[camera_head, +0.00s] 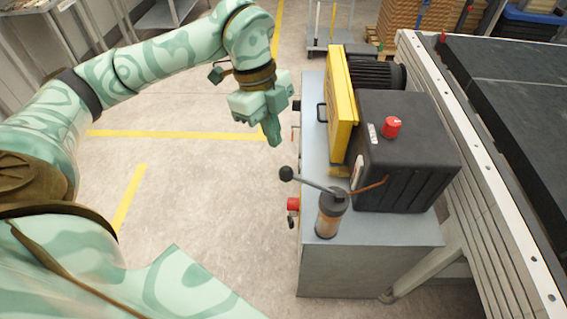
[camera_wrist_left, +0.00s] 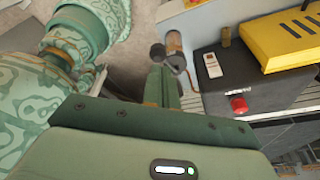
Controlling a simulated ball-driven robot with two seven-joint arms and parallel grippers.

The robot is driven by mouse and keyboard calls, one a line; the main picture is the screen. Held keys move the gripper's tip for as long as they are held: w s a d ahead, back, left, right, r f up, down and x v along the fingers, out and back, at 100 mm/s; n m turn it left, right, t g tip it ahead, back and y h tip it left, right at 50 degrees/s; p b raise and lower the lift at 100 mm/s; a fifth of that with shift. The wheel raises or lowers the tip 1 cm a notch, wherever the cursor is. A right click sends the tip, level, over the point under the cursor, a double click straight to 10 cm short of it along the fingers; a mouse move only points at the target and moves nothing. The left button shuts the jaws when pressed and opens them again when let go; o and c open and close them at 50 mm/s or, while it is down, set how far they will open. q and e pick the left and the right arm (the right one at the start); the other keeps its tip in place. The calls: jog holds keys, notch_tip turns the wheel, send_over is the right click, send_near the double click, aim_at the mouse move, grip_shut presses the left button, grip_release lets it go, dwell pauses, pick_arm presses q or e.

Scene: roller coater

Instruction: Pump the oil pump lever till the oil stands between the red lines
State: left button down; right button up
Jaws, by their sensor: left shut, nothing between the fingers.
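The oil pump (camera_head: 331,212) stands at the front left of the grey cabinet top. It has a dark cap and a clear body with brownish oil in its lower part. The red lines are too small to make out. Its lever (camera_head: 312,183) points left and slightly up, ending in a black ball knob (camera_head: 286,173). My left gripper (camera_head: 276,140) is shut and empty, above and a little left of the knob, apart from it in the head view. In the left wrist view the fingers (camera_wrist_left: 161,75) point toward the knob (camera_wrist_left: 157,51) and the pump body (camera_wrist_left: 174,45). My right gripper is not in view.
A black machine box (camera_head: 408,150) with a red button (camera_head: 391,127) and a yellow guard (camera_head: 341,100) stand on the cabinet (camera_head: 375,262). A red knob (camera_head: 293,204) sticks out of the cabinet's left side. A black conveyor (camera_head: 510,100) runs along the right. The floor at left is clear.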

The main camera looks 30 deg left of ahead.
aim_at(283, 168)
pick_arm(q)
jog(key=shift+n, duration=0.3)
jog(key=shift+s+d, duration=0.1)
jog(key=shift+s, duration=0.05)
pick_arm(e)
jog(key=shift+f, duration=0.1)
pick_arm(q)
jog(key=b+x, duration=0.6)
jog(key=x, duration=0.1)
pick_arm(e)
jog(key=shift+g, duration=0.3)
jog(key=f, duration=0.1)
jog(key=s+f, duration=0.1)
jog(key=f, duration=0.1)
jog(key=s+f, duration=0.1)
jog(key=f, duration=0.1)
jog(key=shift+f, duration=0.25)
